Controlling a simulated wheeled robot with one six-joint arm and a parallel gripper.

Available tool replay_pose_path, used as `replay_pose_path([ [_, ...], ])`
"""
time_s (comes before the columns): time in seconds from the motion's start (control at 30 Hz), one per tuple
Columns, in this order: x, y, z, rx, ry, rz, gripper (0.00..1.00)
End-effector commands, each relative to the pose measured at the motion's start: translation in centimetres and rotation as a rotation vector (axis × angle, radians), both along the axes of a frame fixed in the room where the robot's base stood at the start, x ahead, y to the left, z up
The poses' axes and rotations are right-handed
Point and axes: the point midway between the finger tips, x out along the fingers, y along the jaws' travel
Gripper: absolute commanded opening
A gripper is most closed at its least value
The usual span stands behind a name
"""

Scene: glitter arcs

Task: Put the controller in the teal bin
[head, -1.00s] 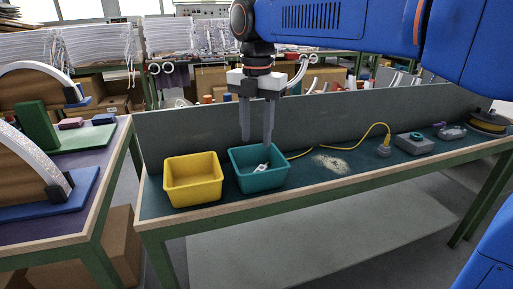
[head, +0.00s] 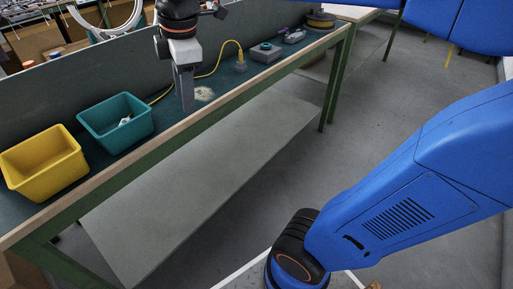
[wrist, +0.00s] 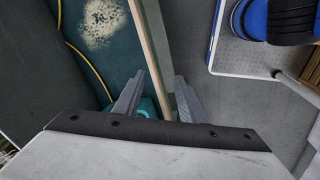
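The teal bin (head: 115,122) stands on the bench at left with a small white item (head: 125,120) inside it. I cannot tell for sure which thing is the controller. A grey box with a teal top (head: 265,53) and a small purple-grey item (head: 294,36) lie farther along the bench. My gripper (head: 185,108) hangs to the right of the teal bin, near the bench's front edge, fingers down. In the wrist view its fingers (wrist: 158,88) are apart with nothing between them. Part of a teal thing, likely the bin, shows behind the left finger.
A yellow bin (head: 42,162) stands left of the teal one. A yellow cable (head: 212,68) runs along the bench to a grey plug-like piece (head: 240,66). A pale speckled patch (head: 204,94) lies near my gripper.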

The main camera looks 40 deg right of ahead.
Motion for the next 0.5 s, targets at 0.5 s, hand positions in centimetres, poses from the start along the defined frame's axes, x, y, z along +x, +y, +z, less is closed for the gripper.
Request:
replay_pose_path([
  [0.5,-11.1,-10.3,-11.6,0.302,-0.131,-1.182,0.37],
])
